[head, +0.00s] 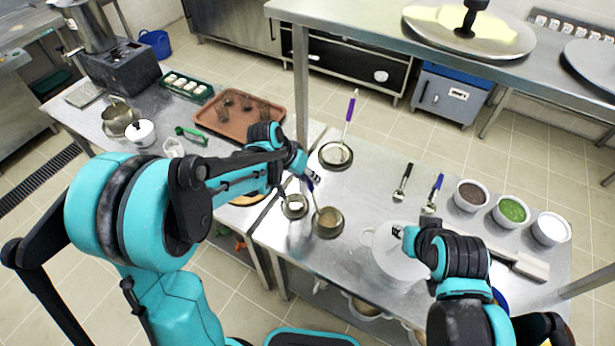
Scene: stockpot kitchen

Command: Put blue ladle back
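My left gripper (311,178) is above the metal table, over two small metal pots. A thin blue-handled ladle (315,201) runs from its fingertips down toward the right-hand small pot (328,223). The fingers look closed on the upper handle. The ladle's bowl is hidden, and I cannot tell whether it is inside the pot. The other small pot (294,207) stands just left. My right gripper (400,233) is over the large pale pot (392,262); its fingers are too small and covered to read. Another blue-handled utensil (435,190) lies on the table.
A black-handled utensil (402,182) lies nearby. Bowls of dark, green (511,210) and white food stand at right. A purple-handled strainer (348,108) is behind the small pots. A brown tray (240,114) lies at left. A raised shelf (400,37) spans the back.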

